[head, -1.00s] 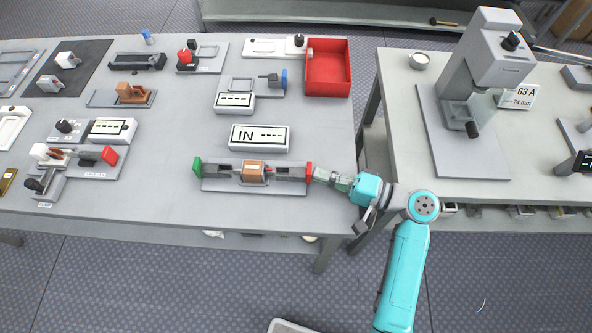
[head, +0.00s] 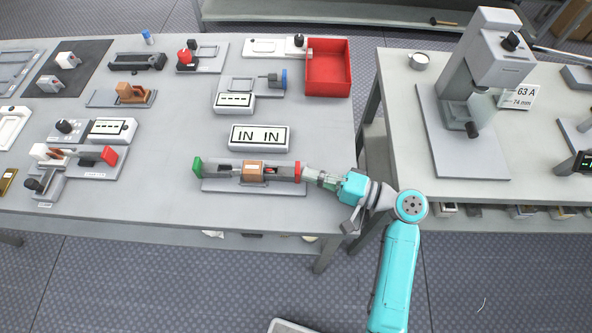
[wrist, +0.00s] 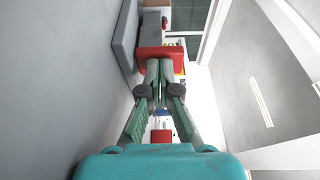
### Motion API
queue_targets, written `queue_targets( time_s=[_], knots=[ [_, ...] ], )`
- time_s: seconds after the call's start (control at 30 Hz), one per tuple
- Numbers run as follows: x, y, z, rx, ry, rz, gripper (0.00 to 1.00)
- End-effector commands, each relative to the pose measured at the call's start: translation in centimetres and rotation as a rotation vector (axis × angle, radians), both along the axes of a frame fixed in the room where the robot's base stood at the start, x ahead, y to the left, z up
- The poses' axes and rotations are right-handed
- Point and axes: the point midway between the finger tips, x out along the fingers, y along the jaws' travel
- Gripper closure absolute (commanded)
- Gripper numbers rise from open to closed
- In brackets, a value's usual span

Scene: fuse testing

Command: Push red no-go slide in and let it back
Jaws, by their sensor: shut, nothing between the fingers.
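The red no-go slide (head: 298,171) is at the right end of the fixture on the left table, pushed in close to the fixture body. It also shows in the wrist view (wrist: 162,53). My gripper (head: 306,172) is shut and empty, its fingertips against the red plate's outer face; the closed fingers also show in the wrist view (wrist: 159,67). The green slide plate (head: 197,167) is at the fixture's left end. A brown block (head: 253,171) sits in the middle. The display (head: 260,137) behind the fixture reads "IN IN".
A red bin (head: 328,68) stands at the back right of this table. Other fixtures and a small display (head: 235,103) stand behind and to the left. A second table with a grey press (head: 470,90) is to the right. The table front is clear.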

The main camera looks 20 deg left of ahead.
Motion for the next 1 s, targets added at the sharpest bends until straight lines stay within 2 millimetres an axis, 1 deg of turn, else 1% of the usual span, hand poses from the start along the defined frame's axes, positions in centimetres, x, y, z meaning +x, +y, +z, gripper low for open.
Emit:
queue_targets(
  time_s=[0.5,1.0],
  knots=[
    [0.9,-2.9,0.0,0.001,0.0,-0.001,1.0],
    [0.9,-3.1,0.1,0.0,-0.001,-0.001,1.0]
  ],
)
